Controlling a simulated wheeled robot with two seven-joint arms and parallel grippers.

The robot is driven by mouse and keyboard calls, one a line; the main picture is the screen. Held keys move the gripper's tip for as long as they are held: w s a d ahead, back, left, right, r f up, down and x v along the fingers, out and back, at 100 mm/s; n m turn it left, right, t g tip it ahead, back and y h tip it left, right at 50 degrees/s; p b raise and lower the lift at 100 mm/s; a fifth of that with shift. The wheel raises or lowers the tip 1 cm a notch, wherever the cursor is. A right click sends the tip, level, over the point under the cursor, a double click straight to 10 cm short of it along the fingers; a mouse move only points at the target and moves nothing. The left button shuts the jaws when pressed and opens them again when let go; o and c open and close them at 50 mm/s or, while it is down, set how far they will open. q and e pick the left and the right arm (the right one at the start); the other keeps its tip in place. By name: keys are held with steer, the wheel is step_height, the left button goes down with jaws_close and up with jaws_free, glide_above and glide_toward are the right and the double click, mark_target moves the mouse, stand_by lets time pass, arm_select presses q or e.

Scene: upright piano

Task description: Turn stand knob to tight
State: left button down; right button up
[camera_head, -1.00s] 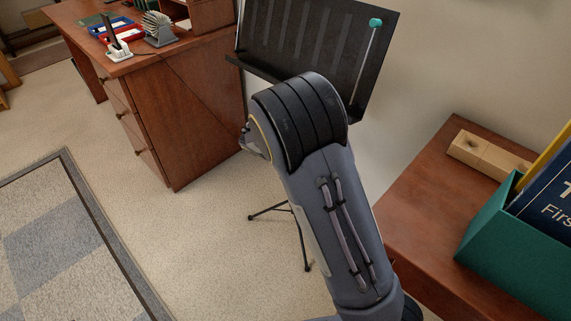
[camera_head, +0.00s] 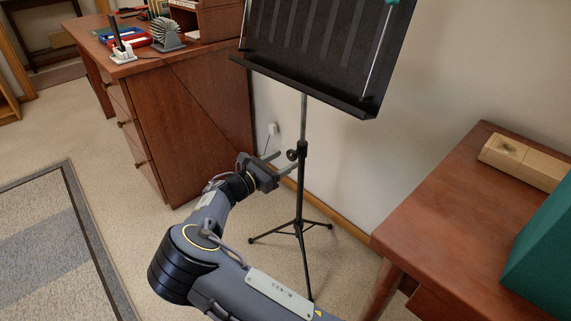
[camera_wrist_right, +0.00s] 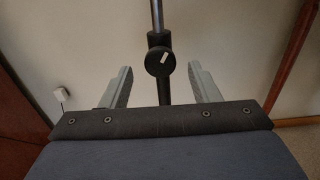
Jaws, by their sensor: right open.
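The black music stand (camera_head: 300,190) stands upright on a tripod base against the wall side. Its round black stand knob (camera_head: 292,155) sits on the left side of the post collar. In the right wrist view the knob (camera_wrist_right: 160,61) shows face-on with a short white mark tilted to the upper right. My right gripper (camera_head: 282,162) is open at knob height. In the right wrist view its two fingers (camera_wrist_right: 160,82) stand apart on either side of the post, with the knob between and just beyond them, not gripped. My left gripper is not in view.
A wooden desk (camera_head: 190,110) stands at left, with small items on top. A brown table (camera_head: 440,190) with a wooden block (camera_head: 520,160) and a green box (camera_head: 545,250) is at right. The stand's tray (camera_head: 305,88) overhangs above the gripper. Carpet is clear around the tripod.

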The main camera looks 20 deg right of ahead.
steer(key=shift+x, duration=0.9)
steer(key=c, duration=1)
